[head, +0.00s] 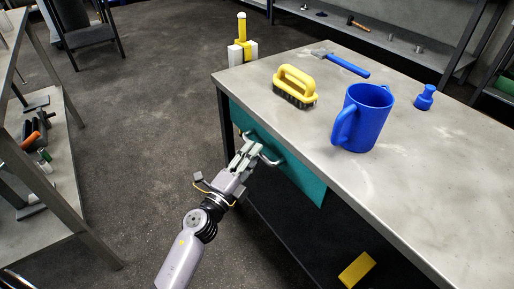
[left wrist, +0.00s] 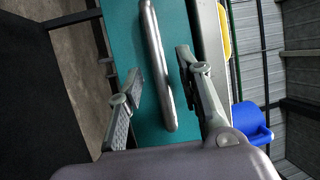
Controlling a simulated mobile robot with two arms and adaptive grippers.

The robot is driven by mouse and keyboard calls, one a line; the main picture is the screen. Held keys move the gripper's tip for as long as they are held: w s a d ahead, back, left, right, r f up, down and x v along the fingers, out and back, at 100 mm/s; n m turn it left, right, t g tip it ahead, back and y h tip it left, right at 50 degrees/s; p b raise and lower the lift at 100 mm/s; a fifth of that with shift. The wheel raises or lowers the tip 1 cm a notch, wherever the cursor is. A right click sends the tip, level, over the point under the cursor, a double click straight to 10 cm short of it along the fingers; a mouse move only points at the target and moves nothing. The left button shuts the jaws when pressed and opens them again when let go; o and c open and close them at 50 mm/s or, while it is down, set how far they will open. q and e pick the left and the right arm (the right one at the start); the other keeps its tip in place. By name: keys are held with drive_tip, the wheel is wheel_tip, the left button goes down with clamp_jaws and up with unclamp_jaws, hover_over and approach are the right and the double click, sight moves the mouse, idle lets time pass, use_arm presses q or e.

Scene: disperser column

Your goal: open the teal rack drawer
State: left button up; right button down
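The teal rack drawer (head: 302,181) sits under the front edge of the grey table and looks closed. Its curved metal handle (head: 268,158) stands out from the teal front. My left gripper (head: 255,150) is at the handle. In the left wrist view the teal front (left wrist: 135,30) fills the middle, and the handle bar (left wrist: 157,65) lies between the two fingers of my left gripper (left wrist: 160,85). The fingers are apart, with gaps between them and the bar. My right gripper is not in view.
A yellow block (head: 356,270) lies below the table. Another workbench (head: 60,170) is at left. Floor between is clear.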

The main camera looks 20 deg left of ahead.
use_arm(q)
drive_tip(key=shift+x, duration=1.3)
drive_tip(key=shift+c, duration=0.4)
drive_tip(key=shift+f, duration=0.1)
clamp_jaws()
